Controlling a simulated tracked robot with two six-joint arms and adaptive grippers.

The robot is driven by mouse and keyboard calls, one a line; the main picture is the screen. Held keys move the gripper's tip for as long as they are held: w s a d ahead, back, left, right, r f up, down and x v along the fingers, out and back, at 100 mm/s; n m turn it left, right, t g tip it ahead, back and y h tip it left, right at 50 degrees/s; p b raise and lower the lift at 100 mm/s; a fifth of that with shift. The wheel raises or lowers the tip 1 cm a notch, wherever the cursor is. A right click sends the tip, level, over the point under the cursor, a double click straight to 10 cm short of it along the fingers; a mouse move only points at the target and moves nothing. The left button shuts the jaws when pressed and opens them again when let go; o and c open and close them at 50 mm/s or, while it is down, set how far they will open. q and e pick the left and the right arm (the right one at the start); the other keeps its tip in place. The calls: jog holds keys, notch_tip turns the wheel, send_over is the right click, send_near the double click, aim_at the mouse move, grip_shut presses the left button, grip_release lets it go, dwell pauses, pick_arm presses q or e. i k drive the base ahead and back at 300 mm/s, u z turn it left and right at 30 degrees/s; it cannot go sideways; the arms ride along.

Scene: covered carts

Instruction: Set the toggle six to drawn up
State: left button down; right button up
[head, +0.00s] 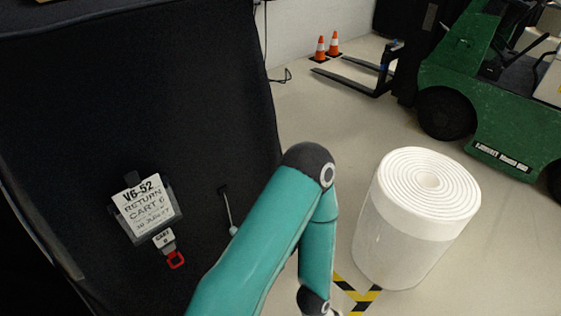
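A cart under a black cover (80,90) fills the left side of the head view. Right of the label, a thin pale cord (228,207) hangs from a dark slot in the cover. A small pale end piece (233,230) is at its lower end, close beside my teal arm in the picture. Neither of my grippers is in view.
A white roll (400,240) stands upright on the floor right of my arm. Yellow-black floor tape (358,297) lies beside it. A green forklift (490,110) stands at the back right, its forks near two orange cones (334,44).

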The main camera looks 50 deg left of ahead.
aim_at(233, 230)
jog(key=z, duration=0.9)
jog(key=i, duration=0.15)
jog(key=u, duration=2.9)
jog(key=k, duration=0.85)
jog(key=u, duration=0.2)
jog(key=i, duration=0.85)
jog(key=z, duration=0.1)
